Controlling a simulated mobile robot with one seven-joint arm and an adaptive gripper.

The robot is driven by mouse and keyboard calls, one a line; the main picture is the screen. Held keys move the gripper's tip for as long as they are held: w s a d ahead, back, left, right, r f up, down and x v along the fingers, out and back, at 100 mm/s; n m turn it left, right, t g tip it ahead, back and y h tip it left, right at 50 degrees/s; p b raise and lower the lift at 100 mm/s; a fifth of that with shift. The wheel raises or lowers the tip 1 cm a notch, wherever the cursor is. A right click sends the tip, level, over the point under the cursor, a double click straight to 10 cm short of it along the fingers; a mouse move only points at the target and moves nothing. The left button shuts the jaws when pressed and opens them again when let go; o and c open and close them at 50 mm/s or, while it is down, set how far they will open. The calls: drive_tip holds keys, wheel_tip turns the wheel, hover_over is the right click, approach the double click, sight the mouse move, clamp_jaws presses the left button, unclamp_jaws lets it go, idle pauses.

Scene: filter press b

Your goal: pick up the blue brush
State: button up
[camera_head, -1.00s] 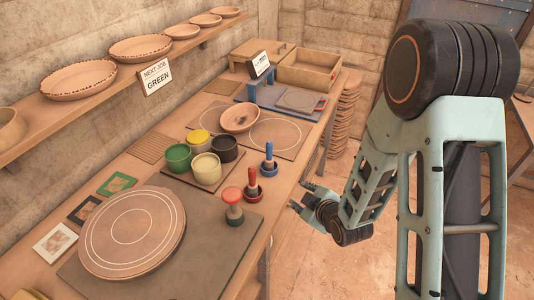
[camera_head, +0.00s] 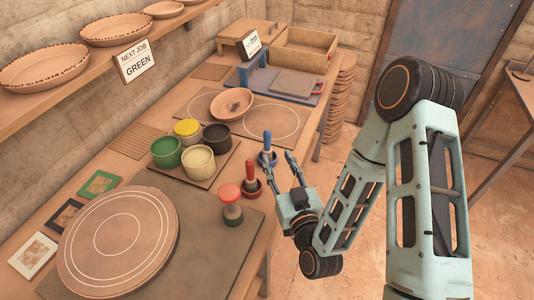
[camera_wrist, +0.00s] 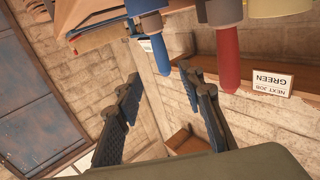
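The blue brush (camera_head: 267,142) stands upright in a small dark holder (camera_head: 273,159) near the table's front edge. In the wrist view its blue handle (camera_wrist: 160,52) hangs from the top, in line with the gap between my fingertips. My gripper (camera_head: 279,157) is open and empty, with its fingers pointing up and away just in front of and right of the brush. In the wrist view my gripper's fingers (camera_wrist: 163,78) are spread on either side of the handle's end. I see no contact.
A red brush (camera_head: 251,175) stands just nearer in its own holder, and shows right of the blue one in the wrist view (camera_wrist: 227,58). A red-topped tool (camera_head: 231,200) is nearer still. Paint pots (camera_head: 198,161) stand to the left. The floor to the right is clear.

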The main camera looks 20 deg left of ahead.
sight(268, 141)
drive_tip(key=shift+f+b+x, duration=0.25)
drive_tip(key=shift+b+x, duration=0.95)
drive_tip(key=shift+b, duration=0.65)
drive_tip(key=shift+b+x, duration=1)
drive_tip(key=shift+x, duration=0.1)
drive_tip(key=shift+w+a+r, duration=0.3)
drive_tip(key=shift+r, duration=0.05)
drive_tip(key=shift+p+x, duration=0.6)
drive_tip(key=shift+x, duration=1.65)
drive_tip(key=shift+a, duration=0.1)
clamp_jaws()
